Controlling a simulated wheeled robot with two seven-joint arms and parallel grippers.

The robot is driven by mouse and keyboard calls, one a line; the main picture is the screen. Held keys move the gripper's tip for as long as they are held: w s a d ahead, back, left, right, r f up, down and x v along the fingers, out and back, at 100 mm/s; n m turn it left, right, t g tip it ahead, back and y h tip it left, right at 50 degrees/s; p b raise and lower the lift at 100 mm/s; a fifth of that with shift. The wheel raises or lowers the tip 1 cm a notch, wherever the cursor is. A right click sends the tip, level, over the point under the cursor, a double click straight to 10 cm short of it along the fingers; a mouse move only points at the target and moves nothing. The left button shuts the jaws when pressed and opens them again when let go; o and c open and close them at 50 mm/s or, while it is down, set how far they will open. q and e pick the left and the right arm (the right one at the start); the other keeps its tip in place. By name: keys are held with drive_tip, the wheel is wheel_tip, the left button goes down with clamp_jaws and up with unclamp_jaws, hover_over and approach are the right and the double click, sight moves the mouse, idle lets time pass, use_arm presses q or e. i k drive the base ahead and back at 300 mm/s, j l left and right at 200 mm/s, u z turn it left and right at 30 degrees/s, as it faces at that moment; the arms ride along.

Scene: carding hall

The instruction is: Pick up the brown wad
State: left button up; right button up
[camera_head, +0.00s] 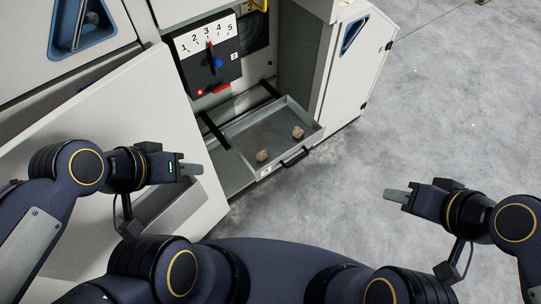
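Two small brownish wads lie in the open grey drawer (238,128). One wad (262,156) is near the drawer's front left corner, close to the handle side. The other wad (298,132) is near its right side. Both look tan-brown, and I cannot tell which is the browner. My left gripper (192,170) is to the left of the drawer, in front of the open door, apart from both wads. My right gripper (396,196) is over the floor to the right of the drawer. Nothing shows in either gripper, and their finger gaps cannot be made out.
A black panel with a 1-to-5 scale (207,35) and a blue knob (218,63) stands above the drawer. The open pale door (120,130) is at left. A black handle (295,157) juts from the drawer front. The concrete floor (450,110) at right is clear.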

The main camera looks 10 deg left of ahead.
sight(261, 157)
drive_tip(key=i+l+u, duration=0.4)
drive_tip(key=i+l, duration=0.15)
drive_tip(key=u, duration=1.55)
